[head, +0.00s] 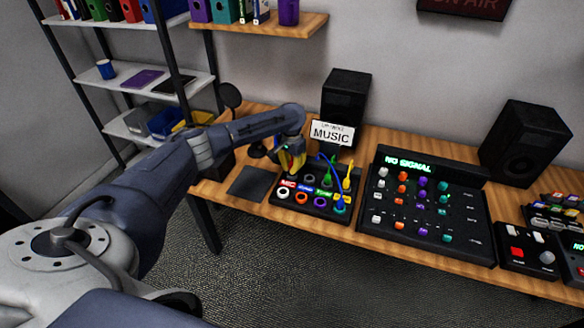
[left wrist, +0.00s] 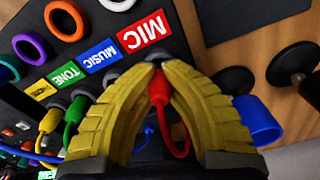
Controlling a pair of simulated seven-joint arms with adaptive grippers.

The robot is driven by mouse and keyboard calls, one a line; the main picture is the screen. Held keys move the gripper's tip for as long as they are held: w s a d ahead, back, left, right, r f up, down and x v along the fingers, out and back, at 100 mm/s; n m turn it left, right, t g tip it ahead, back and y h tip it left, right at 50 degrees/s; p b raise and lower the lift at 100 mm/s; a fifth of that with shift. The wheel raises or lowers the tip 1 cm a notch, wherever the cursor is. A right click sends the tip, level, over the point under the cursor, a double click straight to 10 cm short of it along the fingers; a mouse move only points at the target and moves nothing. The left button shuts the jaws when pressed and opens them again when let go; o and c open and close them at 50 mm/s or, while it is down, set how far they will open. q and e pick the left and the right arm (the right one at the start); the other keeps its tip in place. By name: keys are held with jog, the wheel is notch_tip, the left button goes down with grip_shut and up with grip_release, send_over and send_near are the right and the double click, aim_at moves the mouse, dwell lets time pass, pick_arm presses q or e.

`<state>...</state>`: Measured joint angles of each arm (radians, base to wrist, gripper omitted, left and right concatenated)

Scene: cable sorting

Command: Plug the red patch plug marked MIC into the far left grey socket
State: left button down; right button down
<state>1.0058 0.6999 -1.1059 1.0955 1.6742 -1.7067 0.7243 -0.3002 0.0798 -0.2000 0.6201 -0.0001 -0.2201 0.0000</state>
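My left gripper (head: 290,166) is over the back left of the black patch panel (head: 309,211). In the left wrist view its yellow fingers (left wrist: 159,72) are closed around the red patch plug (left wrist: 166,86), whose red cable hangs in a loop between them. The fingertips are beside the red MIC label (left wrist: 143,31). The far left grey socket (left wrist: 156,51) is mostly hidden behind the fingertips; I cannot tell whether the plug's tip is in it. A green plug (left wrist: 51,120) and a yellow plug (head: 346,185) stand in the panel to the right. My right gripper is out of view.
A MUSIC sign (head: 332,133) and a black speaker (head: 346,95) stand behind the panel. A mixer (head: 425,205) is to its right. A dark mat (head: 251,183) lies to its left. In the left wrist view a blue cylinder (left wrist: 257,119) is near the fingers.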

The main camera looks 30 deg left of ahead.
pick_arm(q)
jog(key=shift+f, duration=0.75)
dwell(1.4)
jog(key=c, duration=0.9)
grip_release()
jog(key=shift+r, duration=0.1)
jog(key=shift+r, duration=3.4)
jog(key=shift+a, duration=0.1)
